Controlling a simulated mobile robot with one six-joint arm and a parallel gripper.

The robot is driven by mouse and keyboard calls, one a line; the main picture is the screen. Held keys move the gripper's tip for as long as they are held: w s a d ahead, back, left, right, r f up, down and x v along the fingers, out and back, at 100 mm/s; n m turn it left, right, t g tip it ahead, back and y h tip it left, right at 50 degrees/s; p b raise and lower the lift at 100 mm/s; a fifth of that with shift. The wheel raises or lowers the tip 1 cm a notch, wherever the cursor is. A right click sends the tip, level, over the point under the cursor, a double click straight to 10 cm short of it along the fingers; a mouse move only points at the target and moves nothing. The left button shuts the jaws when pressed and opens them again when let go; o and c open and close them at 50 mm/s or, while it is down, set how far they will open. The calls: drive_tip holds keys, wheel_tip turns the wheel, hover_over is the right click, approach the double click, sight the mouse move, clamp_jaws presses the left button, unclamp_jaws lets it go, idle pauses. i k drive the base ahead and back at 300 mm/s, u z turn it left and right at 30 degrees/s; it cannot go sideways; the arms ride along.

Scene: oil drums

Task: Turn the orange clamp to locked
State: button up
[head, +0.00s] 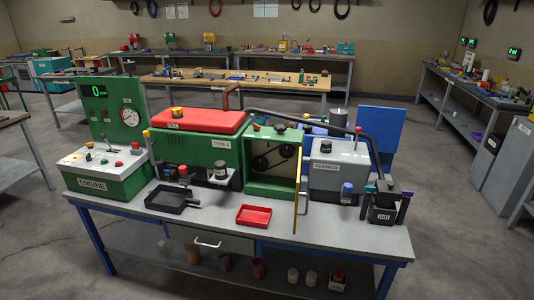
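I cannot make out for certain which part is the orange clamp. A small orange-red piece (358,130) shows by the bend of a dark pipe (310,122), above the grey housing (338,178). It is too small to tell whether it is a clamp or which way it is turned. A yellow-orange cap (177,112) sits on the red cover (203,122) of the green engine unit (205,150). My gripper is not in view.
The grey workbench (215,215) carries the green control panel marked ENGINE (93,183), a black pan (168,200), a red tray (254,216) and a black container (382,213). A yellow-edged door (298,195) stands open toward me.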

sight(257, 128)
drive_tip(key=u, duration=0.2)
drive_tip(key=i, duration=0.8)
drive_tip(key=u, duration=1)
drive_tip(key=k, duration=0.5)
drive_tip(key=u, duration=0.2)
